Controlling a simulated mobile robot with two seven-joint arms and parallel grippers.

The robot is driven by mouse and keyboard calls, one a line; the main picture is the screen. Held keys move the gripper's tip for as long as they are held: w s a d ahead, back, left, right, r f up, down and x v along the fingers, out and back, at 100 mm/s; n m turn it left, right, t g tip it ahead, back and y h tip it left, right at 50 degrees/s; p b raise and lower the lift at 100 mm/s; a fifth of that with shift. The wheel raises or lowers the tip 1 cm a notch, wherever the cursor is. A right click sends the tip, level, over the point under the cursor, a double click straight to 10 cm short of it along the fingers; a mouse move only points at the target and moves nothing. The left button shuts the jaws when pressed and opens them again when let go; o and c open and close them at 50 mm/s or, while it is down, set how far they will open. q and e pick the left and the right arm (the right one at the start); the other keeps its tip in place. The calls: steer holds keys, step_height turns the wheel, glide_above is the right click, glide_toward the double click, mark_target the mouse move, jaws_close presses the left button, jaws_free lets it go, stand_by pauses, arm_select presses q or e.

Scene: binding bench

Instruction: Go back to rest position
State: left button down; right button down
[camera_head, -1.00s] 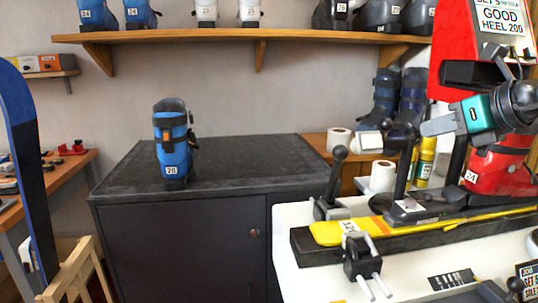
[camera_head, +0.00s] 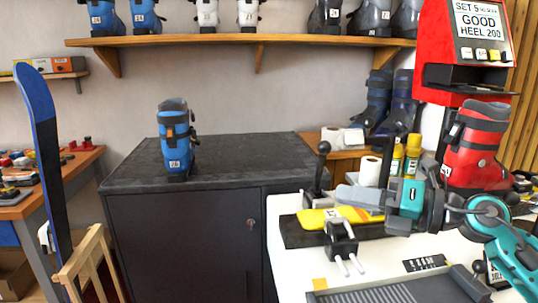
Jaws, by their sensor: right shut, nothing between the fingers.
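My right gripper (camera_head: 352,196) reaches in from the right of the head view, its teal and grey arm bent across the white bench (camera_head: 395,255). Its fingers point left and are shut with nothing between them. In the picture it lies in front of the yellow ski (camera_head: 318,216) and hides much of it; I cannot tell how far above the ski it is. A red boot (camera_head: 476,150) stands behind the arm, partly covered by it. My left gripper is not in view.
A black lever (camera_head: 322,160) and a dark clamp with white prongs (camera_head: 341,238) stand close by the fingers. A red machine (camera_head: 465,75) rises behind the boot. A blue boot (camera_head: 175,145) stands on the dark cabinet (camera_head: 235,160), whose top is otherwise clear.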

steer(key=s+d+f+m+t+h+p, duration=0.1)
steer(key=s+f+m+t+h, duration=0.3)
steer(key=f+m, duration=0.7)
steer(key=s+d+f+m+t+h+p, duration=0.15)
steer(key=f+m+t+h, duration=0.45)
steer(key=m, duration=0.8)
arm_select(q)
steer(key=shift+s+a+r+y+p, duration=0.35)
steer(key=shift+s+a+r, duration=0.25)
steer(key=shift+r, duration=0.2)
arm_select(e)
steer(key=s+f+m+g+h, duration=0.3)
steer(key=s+f+m+g, duration=0.4)
steer(key=s+f, duration=0.8)
step_height(320, 180, down, 3)
steer(key=d+m, duration=0.1)
steer(key=m, duration=0.2)
steer(key=shift+g, duration=0.3)
steer(key=shift+s, duration=0.1)
